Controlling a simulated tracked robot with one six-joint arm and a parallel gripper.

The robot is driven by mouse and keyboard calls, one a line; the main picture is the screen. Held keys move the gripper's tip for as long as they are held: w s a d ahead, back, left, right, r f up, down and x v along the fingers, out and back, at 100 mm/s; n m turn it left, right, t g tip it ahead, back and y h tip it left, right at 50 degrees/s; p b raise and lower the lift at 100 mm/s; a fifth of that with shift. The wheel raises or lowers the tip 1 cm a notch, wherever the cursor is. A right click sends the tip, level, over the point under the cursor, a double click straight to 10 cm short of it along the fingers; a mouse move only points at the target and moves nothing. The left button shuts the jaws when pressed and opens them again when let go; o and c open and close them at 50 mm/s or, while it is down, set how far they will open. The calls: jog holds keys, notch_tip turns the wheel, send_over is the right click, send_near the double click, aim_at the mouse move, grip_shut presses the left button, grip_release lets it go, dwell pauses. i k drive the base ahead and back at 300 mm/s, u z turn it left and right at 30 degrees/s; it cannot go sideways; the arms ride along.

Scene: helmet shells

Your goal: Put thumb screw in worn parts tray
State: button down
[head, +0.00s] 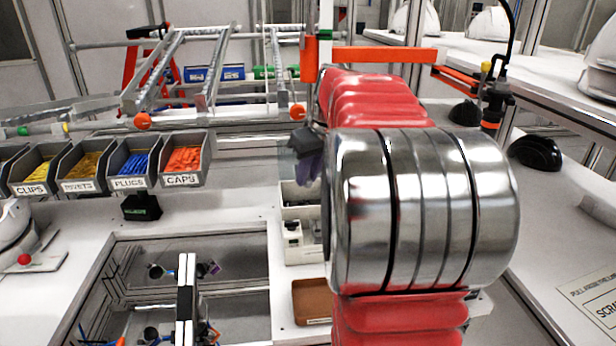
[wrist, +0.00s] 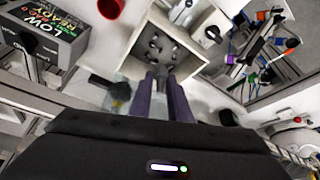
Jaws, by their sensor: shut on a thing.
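My gripper (wrist: 162,78) has two dark purple fingers closed on a small dark piece (wrist: 162,70), which looks like the thumb screw. It is held over an open white box (wrist: 190,62) with several dark knob-like pieces (wrist: 153,45) inside. In the head view my gripper (head: 308,160) is left of my red-sleeved arm, above white bins (head: 296,212); the arm hides part of them and the held piece is not clear there. A brown tray (head: 312,301) with a label too small to read sits in front of the bins; it may be the worn parts tray.
Bins of clips (head: 35,188), rivets (head: 86,187), plugs (head: 130,183) and caps (head: 185,180) line the left. A rectangular opening (head: 190,238) with a frame lies left of the brown tray. In the wrist view a red cup (wrist: 112,8) stands beside the white box.

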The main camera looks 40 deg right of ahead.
aim_at(318, 303)
jog(key=k, duration=1.5)
